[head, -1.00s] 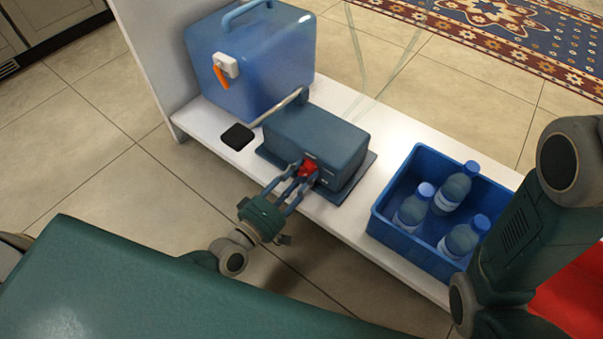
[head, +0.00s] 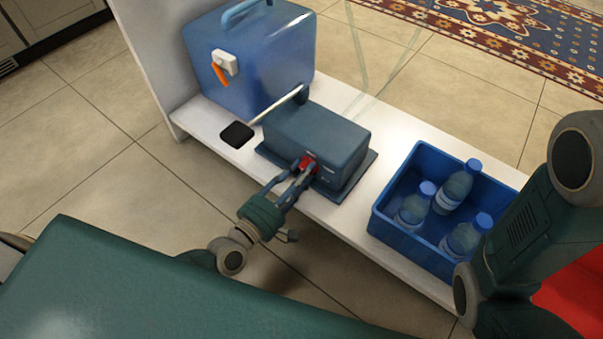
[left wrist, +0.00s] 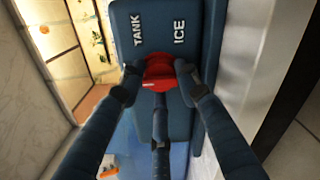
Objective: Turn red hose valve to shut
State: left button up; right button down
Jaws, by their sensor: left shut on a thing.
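The red valve (head: 307,164) sits on the near face of a dark blue box-shaped unit (head: 320,139) on the white shelf. In the left wrist view the red valve (left wrist: 158,73) lies between my fingers, below the white words TANK and ICE on the unit (left wrist: 165,28). My left gripper (head: 303,167) is shut on the valve, with its fingers on both sides of it; it also shows in the left wrist view (left wrist: 158,78). The fingers hide part of the valve. My right gripper is not in view.
A blue water tank (head: 250,62) with an orange-levered tap stands at the left. A black pad (head: 237,134) lies before it. A blue crate (head: 386,240) with several capped bottles (head: 454,193) stands to the right. The shelf (head: 345,228) is narrow.

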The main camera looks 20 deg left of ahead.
pick_arm(q)
jog(key=shift+s+d+n, duration=0.2)
jog(key=shift+d+n, duration=0.1)
dwell(0.4)
jog(key=o, duration=1)
jog(key=shift+o, duration=0.8)
jog(key=shift+w+a, duration=0.1)
jog(key=v, duration=1.2)
